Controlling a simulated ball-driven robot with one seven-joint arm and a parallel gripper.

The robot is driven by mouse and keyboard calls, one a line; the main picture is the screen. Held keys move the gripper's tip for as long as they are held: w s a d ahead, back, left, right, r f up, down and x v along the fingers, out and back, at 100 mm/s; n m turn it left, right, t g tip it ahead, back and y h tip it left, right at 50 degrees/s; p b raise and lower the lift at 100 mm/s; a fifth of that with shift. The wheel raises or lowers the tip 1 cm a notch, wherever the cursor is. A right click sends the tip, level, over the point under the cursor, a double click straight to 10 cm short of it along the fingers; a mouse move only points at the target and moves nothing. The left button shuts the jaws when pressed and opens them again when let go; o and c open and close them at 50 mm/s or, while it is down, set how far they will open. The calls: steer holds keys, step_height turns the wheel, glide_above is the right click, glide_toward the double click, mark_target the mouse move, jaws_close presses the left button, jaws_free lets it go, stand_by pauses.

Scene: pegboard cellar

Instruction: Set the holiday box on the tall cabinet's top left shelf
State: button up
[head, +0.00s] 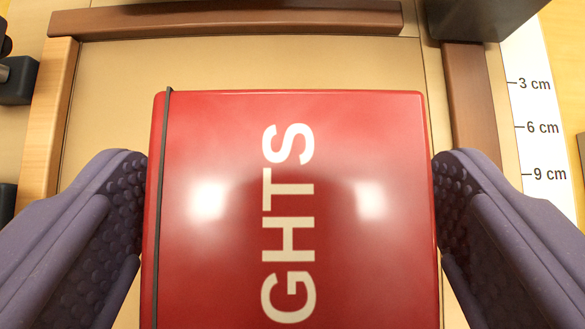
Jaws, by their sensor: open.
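A glossy red box (370,260) fills the lower middle of the head view. White letters reading "GHTS" run up its face, and a dark band crosses it near its left edge. Its lower end is out of the picture. My gripper (292,215) is open, with one purple padded finger on each side of the box. The fingers look very close to its sides; I cannot tell whether they touch. The tall cabinet cannot be made out for certain here.
Wooden strips frame the tan surface (245,62) around the box: a brown one (230,22) behind, a pale one (45,130) at left, a brown one (472,110) at right. A white centimetre scale (540,105) lies further right. Dark blocks sit at the upper corners.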

steer(key=c, duration=1.3)
steer(key=shift+o, duration=0.2)
steer(key=shift+r, duration=0.2)
